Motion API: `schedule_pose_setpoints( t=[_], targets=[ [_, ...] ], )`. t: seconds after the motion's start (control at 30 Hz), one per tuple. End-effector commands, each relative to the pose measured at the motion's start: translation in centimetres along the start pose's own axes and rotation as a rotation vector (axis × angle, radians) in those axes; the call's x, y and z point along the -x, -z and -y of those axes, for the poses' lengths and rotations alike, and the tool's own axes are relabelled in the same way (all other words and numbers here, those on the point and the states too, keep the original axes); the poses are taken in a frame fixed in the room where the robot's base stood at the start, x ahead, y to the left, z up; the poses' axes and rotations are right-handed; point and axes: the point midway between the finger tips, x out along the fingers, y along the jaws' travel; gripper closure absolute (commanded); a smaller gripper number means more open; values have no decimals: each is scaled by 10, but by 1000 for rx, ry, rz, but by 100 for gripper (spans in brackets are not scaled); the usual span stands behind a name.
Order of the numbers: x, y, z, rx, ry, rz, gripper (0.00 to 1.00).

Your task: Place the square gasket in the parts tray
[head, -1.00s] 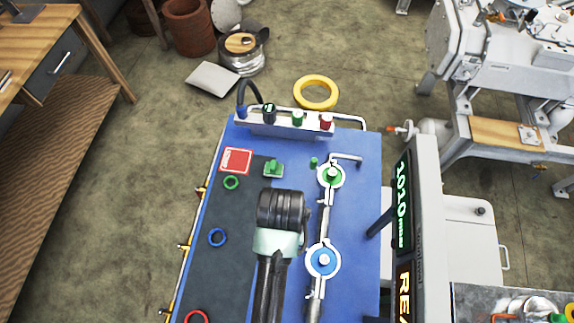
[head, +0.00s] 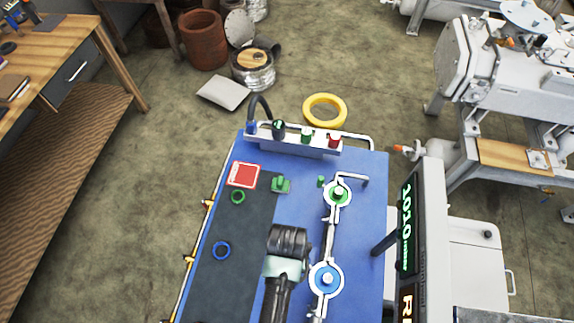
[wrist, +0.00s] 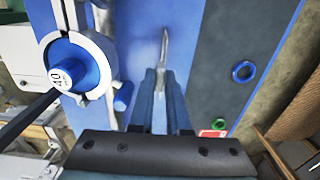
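My gripper (wrist: 160,75) points down over the blue bench top (head: 365,240); its two fingers are close together in the wrist view. A thin pale piece (wrist: 164,48) sticks out past the fingertips, seen edge-on; I cannot tell its outline or whether it is the square gasket. In the head view my wrist hides the fingers. A flat dark grey area (head: 222,285), perhaps the parts tray, lies left of my gripper. A red square with white marks (head: 242,175) lies at its far end. A green ring (head: 238,197) and a blue ring (head: 222,251) lie on it.
A green clamp (head: 338,193) and a blue clamp (head: 327,280) stand on a pipe right of my gripper. A green block (head: 281,184) sits ahead. A bar with coloured knobs (head: 293,140) spans the far edge. A display post (head: 410,230) rises at the right.

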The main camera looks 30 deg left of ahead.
Motion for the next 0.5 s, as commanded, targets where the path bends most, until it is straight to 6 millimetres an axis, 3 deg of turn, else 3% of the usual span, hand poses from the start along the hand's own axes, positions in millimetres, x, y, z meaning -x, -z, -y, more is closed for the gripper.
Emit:
schedule_pose_setpoints(
  t=[0.03,0.17,0.5],
  targets=[
    [0,0,0,0,0,0,78],
    [0,0,0,0,0,0,55],
    [4,0,0,0,0,-1,55]
  ],
)
